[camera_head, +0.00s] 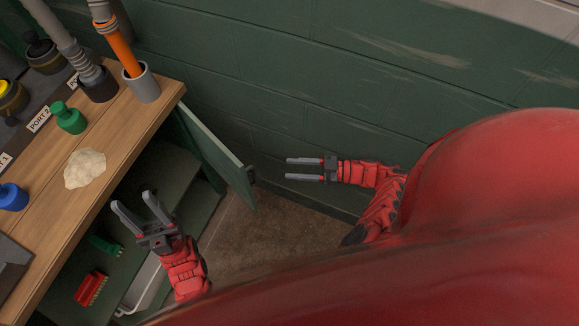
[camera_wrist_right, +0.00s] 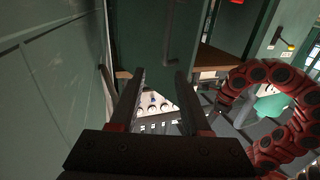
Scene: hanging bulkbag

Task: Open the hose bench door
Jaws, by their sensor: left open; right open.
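The hose bench is a wooden-topped cabinet (camera_head: 135,112) at the left in the head view. Its green door (camera_head: 212,150) stands swung out from the cabinet, so part of the inside shows. A dark handle (camera_head: 251,174) is on the door's outer edge. My right gripper (camera_head: 287,169) is open and empty, to the right of the handle and apart from it. In the right wrist view its two fingers (camera_wrist_right: 161,75) have nothing between them, and a green panel shows beyond. My left gripper (camera_head: 131,203) is open and empty in front of the open cabinet.
Inside the cabinet are a red brush (camera_head: 91,288) and a green brush (camera_head: 105,244). On the top are a pale powder heap (camera_head: 85,168), a green cap (camera_head: 69,118), a blue cap (camera_head: 12,197) and hoses in holders. A green block wall (camera_head: 300,80) stands behind.

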